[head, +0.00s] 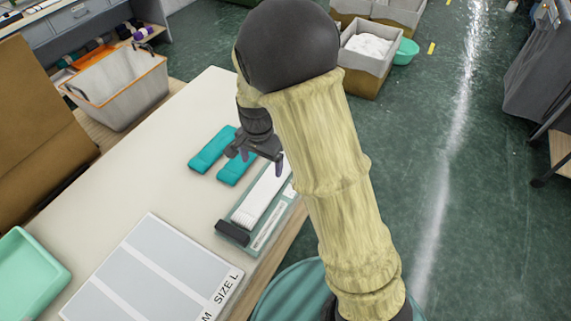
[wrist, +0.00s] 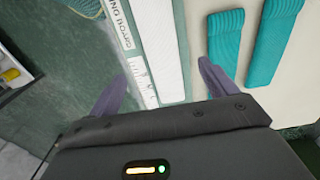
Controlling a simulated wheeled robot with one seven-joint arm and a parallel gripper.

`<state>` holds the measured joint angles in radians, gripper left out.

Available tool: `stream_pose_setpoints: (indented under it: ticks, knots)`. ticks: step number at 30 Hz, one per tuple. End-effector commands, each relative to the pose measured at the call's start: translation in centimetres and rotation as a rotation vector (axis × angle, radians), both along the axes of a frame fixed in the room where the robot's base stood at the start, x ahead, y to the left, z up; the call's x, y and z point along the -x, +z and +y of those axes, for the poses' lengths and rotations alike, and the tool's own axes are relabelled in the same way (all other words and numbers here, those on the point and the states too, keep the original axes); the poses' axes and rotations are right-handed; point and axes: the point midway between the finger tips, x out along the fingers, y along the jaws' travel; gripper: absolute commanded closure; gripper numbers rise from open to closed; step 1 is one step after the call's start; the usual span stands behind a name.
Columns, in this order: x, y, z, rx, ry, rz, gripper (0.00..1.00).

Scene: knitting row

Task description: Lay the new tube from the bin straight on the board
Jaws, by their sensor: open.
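A long narrow board (head: 226,212) with a grey-green rim lies along the table's right edge, a dark block (head: 232,232) at its near end. A long white piece (head: 262,195), ribbed at its near end, lies lengthwise on it; I cannot tell if it is the new tube. A printed scale (wrist: 130,55) runs beside it. Two flat teal knitted tubes (head: 212,149) (head: 238,168) lie side by side left of the board, and show in the wrist view (wrist: 225,45) (wrist: 277,42). My gripper (head: 256,162) is open above the board, its fingers (wrist: 162,88) either side of the white piece.
A panel marked M SIZE L (head: 150,270) and a mint tray (head: 30,272) lie at the near left. An orange-rimmed grey bin (head: 122,90) stands beyond the table's left side. Grey bins (head: 368,60) stand on the floor behind. The table's middle (head: 150,170) is clear.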

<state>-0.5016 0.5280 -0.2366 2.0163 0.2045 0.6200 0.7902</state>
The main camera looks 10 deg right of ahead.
Motion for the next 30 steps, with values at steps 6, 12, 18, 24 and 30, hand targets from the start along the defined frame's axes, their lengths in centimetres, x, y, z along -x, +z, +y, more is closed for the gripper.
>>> stream_pose_setpoints:
  ticks: [6,12,18,24,30]
  knots:
    - [1.3,1.7,-2.8,-0.016,0.081,-0.030,0.16]
    - [5.7,4.8,-8.5,-0.016,0.315,-0.118,0.16]
    - [10.8,6.7,-12.6,0.045,0.565,-0.203,0.16]
    - [12.6,6.9,-13.7,0.078,0.661,-0.224,0.16]
    - [12.5,6.9,-13.6,0.077,0.661,-0.223,0.16]
